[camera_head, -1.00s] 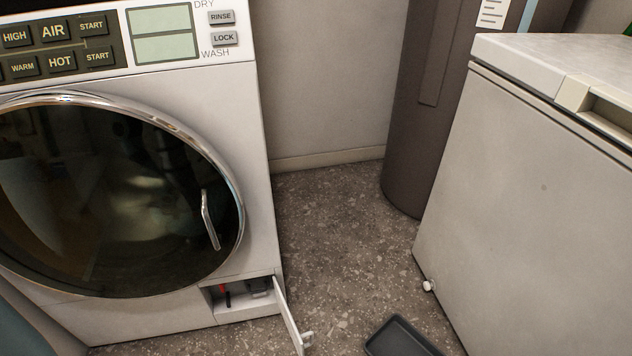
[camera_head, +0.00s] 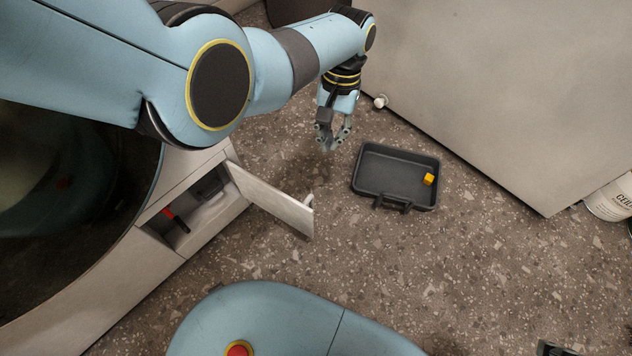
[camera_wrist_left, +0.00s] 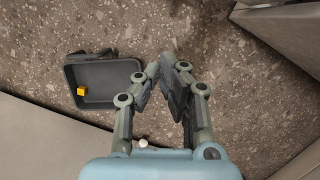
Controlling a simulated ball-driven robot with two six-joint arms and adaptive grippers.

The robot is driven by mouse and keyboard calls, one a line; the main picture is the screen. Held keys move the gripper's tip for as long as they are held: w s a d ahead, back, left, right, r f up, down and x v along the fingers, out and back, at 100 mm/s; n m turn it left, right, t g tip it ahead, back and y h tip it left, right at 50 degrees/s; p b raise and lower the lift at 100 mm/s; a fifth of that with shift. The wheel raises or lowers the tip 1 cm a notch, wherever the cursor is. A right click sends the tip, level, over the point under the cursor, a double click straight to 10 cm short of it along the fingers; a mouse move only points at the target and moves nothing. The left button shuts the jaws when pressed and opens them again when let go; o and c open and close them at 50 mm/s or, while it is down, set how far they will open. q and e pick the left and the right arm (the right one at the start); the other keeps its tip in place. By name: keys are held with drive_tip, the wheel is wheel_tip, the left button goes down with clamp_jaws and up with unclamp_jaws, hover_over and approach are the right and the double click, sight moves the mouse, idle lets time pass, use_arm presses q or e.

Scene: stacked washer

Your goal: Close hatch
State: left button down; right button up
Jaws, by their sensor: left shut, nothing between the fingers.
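The hatch (camera_head: 268,200) is a small white door low on the washer's front, standing open and swung outward. A small light handle (camera_head: 309,199) sits at its free end. The opening behind it (camera_head: 184,212) shows a red item inside. My left gripper (camera_head: 329,145) is shut and empty, pointing down beyond the hatch's free end and apart from it. In the left wrist view my gripper's fingers (camera_wrist_left: 170,75) come together with nothing between them. A pale panel at that view's upper right (camera_wrist_left: 285,35) looks like part of the hatch. A dark part at the head view's bottom right may be my right gripper; its jaws cannot be made out.
A dark tray (camera_head: 393,177) with a yellow cube (camera_head: 429,179) lies on the floor just right of my left gripper. A large pale chest (camera_head: 490,80) stands behind, and a white bucket (camera_head: 610,198) at the right. The floor around the hatch is free.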

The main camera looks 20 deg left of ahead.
use_arm(q)
drive_tip(key=s+f+b, duration=0.4)
drive_tip(key=s+f, duration=0.2)
drive_tip(key=f, duration=0.3)
drive_tip(key=shift+s+b, duration=0.25)
drive_tip(key=shift+b, duration=0.1)
use_arm(e)
drive_tip(key=w+f+t, duration=0.3)
drive_tip(key=f+t, duration=0.2)
drive_tip(key=shift+w+a+f, duration=0.15)
drive_tip(key=shift+w+a, duration=0.05)
drive_tip(key=shift+a, duration=0.05)
use_arm(q)
drive_tip(key=shift+d, duration=0.1)
